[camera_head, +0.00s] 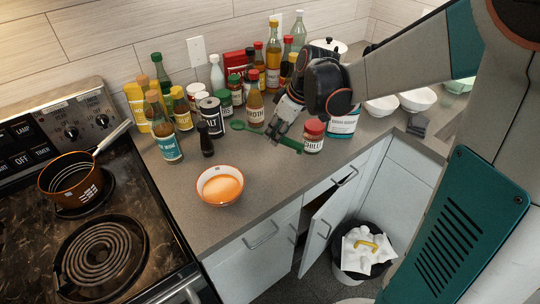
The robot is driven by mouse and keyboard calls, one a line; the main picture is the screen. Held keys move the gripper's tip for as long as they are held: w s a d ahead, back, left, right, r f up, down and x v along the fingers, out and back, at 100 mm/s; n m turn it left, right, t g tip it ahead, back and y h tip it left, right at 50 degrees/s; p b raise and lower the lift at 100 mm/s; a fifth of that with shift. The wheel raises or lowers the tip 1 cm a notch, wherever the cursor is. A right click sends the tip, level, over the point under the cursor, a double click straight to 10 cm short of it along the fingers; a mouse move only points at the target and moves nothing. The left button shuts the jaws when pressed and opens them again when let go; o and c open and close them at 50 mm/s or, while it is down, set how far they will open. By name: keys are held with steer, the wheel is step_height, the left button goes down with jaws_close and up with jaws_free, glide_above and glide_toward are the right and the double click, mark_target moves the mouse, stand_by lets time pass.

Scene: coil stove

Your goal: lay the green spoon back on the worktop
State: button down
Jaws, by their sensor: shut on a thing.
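The green spoon (291,146) is in my gripper (279,132), over the worktop (255,180) between the bottles and the front edge. Its round end (238,125) points left toward the salt can, and its other end points right toward the chilli jar. My gripper reaches down from the right and is shut on the spoon's middle part, which the fingers partly hide. I cannot tell whether the spoon touches the worktop or is slightly above it.
A red-lidded chilli jar (313,137) stands close right of the spoon. Bottles, a salt can (211,116) and a broth bottle (255,108) crowd behind. An orange bowl (220,185) stands front left. The stove (145,240) is at left. Worktop right of the bowl is clear.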

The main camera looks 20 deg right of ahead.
mark_target(290, 139)
step_height(290, 139, down, 12)
steer(key=b, duration=0.3)
steer(key=shift+r, duration=0.2)
steer(key=shift+f+b, duration=0.15)
steer(key=shift+b, duration=0.15)
steer(key=c, duration=1.5)
jaws_free()
steer(key=shift+o, duration=0.2)
steer(key=shift+r, duration=0.25)
steer(key=p+v, duration=0.4)
steer(key=v, duration=0.7)
steer(key=shift+s+d+r, duration=0.1)
steer(key=shift+s+r, duration=0.15)
steer(key=shift+r, duration=0.1)
